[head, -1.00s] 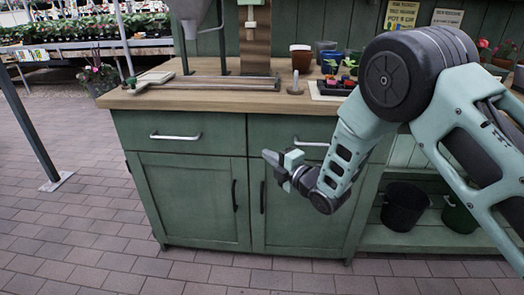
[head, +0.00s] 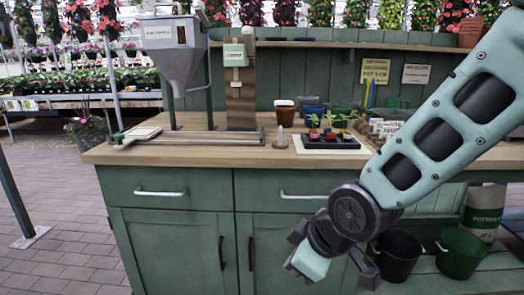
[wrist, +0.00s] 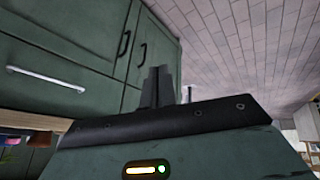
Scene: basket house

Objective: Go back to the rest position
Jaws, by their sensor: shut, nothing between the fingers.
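My gripper (wrist: 160,82) shows in the wrist view with its two dark fingers together and nothing between them. In the head view my arm comes in from the right and bends down, and its end hangs low in front of the green cabinet (head: 180,240). The fingertips are hard to make out there. The wrist view shows the green cabinet doors (wrist: 65,40) tilted, with the brick floor (wrist: 245,45) at the upper right. My gripper appears apart from the cabinet.
The wooden worktop (head: 190,156) holds a grey hopper (head: 172,50), a press-like stand (head: 240,80), a black seedling tray (head: 330,141) and several pots. Open brick floor (head: 60,225) lies at left.

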